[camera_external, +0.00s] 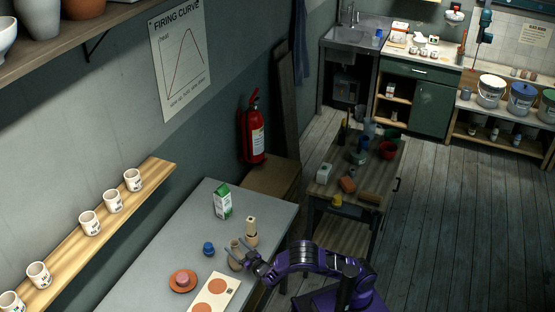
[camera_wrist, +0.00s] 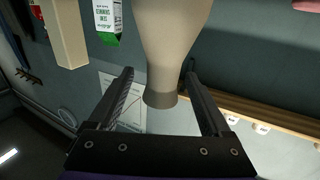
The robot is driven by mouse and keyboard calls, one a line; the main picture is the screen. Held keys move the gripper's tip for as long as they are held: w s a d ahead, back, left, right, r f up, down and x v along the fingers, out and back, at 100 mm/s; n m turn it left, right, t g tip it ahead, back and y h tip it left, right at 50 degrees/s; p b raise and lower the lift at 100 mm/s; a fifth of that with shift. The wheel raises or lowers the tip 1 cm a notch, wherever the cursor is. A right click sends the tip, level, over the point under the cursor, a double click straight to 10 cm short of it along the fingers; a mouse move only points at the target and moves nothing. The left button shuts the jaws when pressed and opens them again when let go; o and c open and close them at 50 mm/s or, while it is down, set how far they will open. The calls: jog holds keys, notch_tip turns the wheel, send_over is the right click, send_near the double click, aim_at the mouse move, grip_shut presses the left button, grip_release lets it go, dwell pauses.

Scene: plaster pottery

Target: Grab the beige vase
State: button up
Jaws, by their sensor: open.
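The beige vase (camera_external: 236,246) stands on the grey table, partly hidden by my gripper. In the wrist view, which is upside down, the vase (camera_wrist: 174,35) shows large, with its narrow neck and rim toward the lower middle. My gripper (camera_external: 239,255) is open at the vase, with one finger on each side of it. In the wrist view my gripper (camera_wrist: 159,76) has visible gaps between both fingers and the neck. I cannot tell how deep the vase sits between them.
A pale wooden block (camera_external: 251,232) stands close behind the vase, and a green-white carton (camera_external: 222,201) farther back. A wall shelf (camera_external: 66,254) holds several mugs.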

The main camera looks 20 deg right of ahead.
jog(key=shift+x, duration=2)
jog(key=shift+a+r, duration=0.15)
grip_shut()
